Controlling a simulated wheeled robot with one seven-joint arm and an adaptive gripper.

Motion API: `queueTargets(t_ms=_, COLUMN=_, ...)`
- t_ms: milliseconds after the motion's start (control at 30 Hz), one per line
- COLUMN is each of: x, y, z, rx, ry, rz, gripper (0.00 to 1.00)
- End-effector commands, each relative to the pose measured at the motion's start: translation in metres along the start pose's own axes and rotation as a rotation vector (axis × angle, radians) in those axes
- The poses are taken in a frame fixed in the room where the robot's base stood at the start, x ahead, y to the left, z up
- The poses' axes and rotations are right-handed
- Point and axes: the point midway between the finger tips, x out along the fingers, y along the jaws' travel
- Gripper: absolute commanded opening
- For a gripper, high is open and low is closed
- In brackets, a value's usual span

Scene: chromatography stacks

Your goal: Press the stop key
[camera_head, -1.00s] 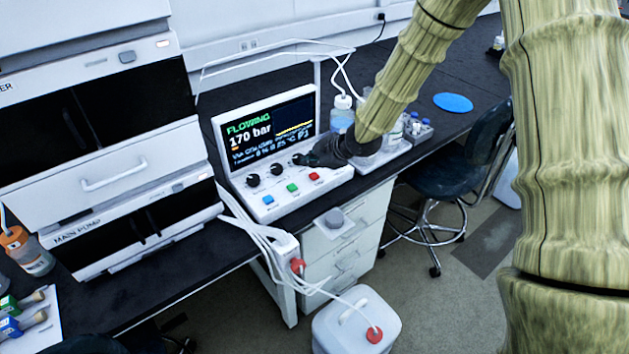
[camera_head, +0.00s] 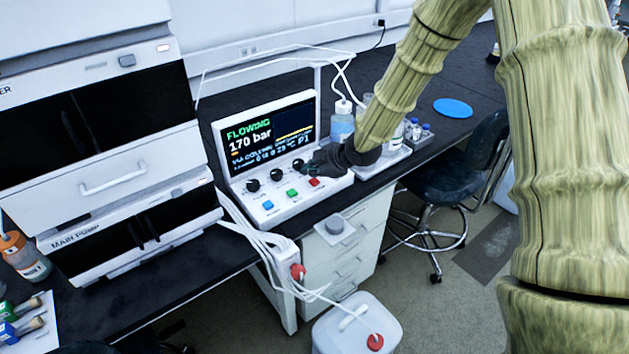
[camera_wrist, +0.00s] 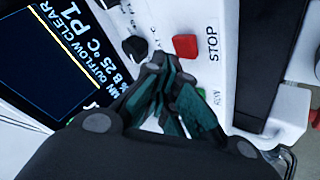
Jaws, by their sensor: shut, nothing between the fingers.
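The stop key is the red key (camera_head: 314,182) at the right end of the key row on the white control console. In the wrist view the red key (camera_wrist: 185,46) sits beside the printed word STOP. My gripper (camera_head: 308,169) is over the right part of the console, its tips just behind the red key. In the wrist view my gripper (camera_wrist: 158,64) is shut and empty, its tips just short of the red key, with a small gap in the picture. Height above the panel is hard to tell. The console screen (camera_head: 268,133) reads FLOWING, 170 bar.
A green key (camera_head: 292,193) and a blue key (camera_head: 268,204) lie left of the red one. Black knobs, including one at the left (camera_head: 253,185), stand behind the keys. A bottle (camera_head: 342,122) and a tray of vials stand right of the console. White tubes hang at the front.

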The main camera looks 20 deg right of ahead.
Motion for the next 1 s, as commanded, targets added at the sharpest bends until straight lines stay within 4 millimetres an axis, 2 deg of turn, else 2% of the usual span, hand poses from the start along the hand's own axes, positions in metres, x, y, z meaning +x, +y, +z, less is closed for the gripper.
queueTargets(t_ms=1000, x=0.0057, y=-0.0042, z=0.0038, rx=0.000, ry=0.000, rz=0.001, gripper=0.00)
